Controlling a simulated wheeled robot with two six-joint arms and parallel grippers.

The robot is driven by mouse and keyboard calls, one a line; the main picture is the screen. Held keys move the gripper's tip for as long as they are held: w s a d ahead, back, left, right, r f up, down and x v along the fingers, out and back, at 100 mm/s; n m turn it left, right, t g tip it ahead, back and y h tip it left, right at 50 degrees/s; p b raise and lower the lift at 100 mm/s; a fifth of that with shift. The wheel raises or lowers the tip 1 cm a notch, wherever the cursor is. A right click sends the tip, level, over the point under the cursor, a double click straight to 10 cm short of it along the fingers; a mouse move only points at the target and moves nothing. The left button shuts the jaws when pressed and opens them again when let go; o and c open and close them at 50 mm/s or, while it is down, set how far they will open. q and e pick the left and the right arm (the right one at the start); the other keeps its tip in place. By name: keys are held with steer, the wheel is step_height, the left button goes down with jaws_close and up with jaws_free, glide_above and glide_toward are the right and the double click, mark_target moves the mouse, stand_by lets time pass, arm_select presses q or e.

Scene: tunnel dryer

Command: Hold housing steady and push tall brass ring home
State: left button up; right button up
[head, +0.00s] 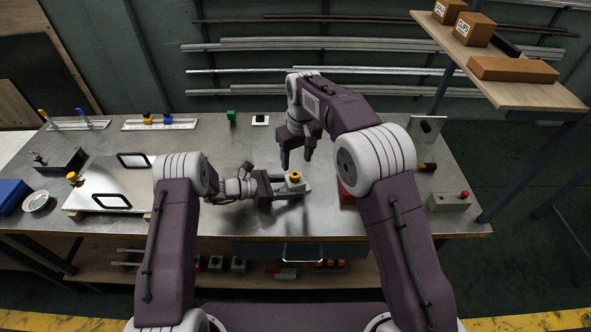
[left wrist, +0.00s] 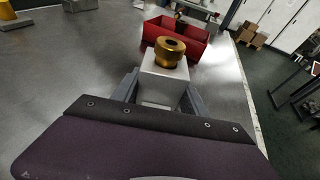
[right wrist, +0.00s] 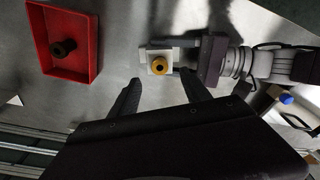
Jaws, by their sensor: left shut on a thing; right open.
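The housing, a pale grey block (left wrist: 160,84), stands on the metal bench; it also shows in the right wrist view (right wrist: 146,54). The tall brass ring (left wrist: 169,49) sits upright on top of the housing and stands clearly proud of it. How deep it is seated is hidden. The ring also shows in the head view (head: 295,175) and right wrist view (right wrist: 159,66). My left gripper (head: 292,188) is shut on the housing, one finger on each side. My right gripper (head: 298,160) is open and empty, pointing down above the ring and housing, apart from them.
A red tray (right wrist: 92,72) with a dark ring-shaped part (right wrist: 63,47) inside stands close beside the housing. A white panel with black handles (head: 90,195) lies at the left. A grey box with a red button (head: 449,201) stands at the right.

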steer(key=r, duration=0.4)
steer(key=shift+s+d+r, duration=0.15)
steer(key=shift+s+r, duration=0.05)
arm_select(q)
steer(key=o, duration=1.4)
steer(key=shift+c, duration=0.2)
